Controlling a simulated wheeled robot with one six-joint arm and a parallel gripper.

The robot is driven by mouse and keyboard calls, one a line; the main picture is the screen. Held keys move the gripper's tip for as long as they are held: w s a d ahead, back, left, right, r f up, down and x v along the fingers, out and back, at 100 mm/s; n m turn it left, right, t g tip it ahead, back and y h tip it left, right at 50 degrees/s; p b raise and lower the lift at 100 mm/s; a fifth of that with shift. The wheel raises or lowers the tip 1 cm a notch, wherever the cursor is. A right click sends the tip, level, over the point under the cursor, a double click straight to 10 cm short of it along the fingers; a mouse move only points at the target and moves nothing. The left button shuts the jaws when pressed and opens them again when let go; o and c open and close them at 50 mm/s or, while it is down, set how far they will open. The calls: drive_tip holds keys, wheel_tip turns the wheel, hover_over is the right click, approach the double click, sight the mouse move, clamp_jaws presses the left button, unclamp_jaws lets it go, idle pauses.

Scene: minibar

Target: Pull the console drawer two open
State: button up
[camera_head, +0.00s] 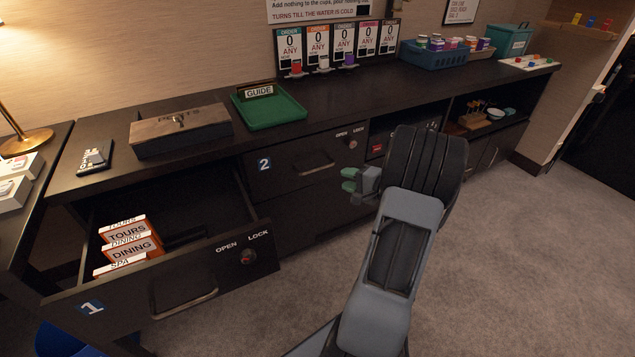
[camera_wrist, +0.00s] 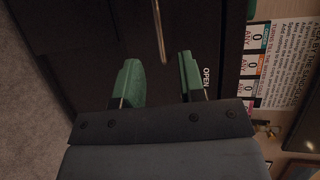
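Console drawer two (camera_head: 285,182), a dark front with a blue "2" label, is closed flush in the black console. Its bar handle (camera_head: 315,163) is left of my gripper (camera_head: 349,180) in the head view. Its lock knob (camera_head: 352,143) is beside the words OPEN and LOCK. In the wrist view my gripper (camera_wrist: 158,68) has its two green fingers apart with nothing between them. A thin handle bar (camera_wrist: 159,32) lies ahead of the gap between the fingertips. The bar appears apart from both fingers; the exact distance is unclear.
Drawer one (camera_head: 220,272) stands pulled out at the left, holding several labelled card boxes (camera_head: 131,250). A green tray (camera_head: 275,108) and a wooden box (camera_head: 178,131) stand on the console top. Open carpet (camera_head: 540,240) lies at the right.

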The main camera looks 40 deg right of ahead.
sight(318, 168)
drive_tip(key=b+x, duration=0.1)
drive_tip(key=x, duration=0.3)
drive_tip(key=d+b+x, duration=0.1)
drive_tip(key=x, duration=0.3)
drive_tip(key=b+x, duration=0.1)
drive_tip(key=x, duration=0.4)
drive_tip(key=shift+w+d+f, duration=0.2)
drive_tip(key=shift+w+f, duration=0.05)
drive_tip(key=shift+f, duration=0.1)
drive_tip(key=shift+c, duration=0.4)
clamp_jaws()
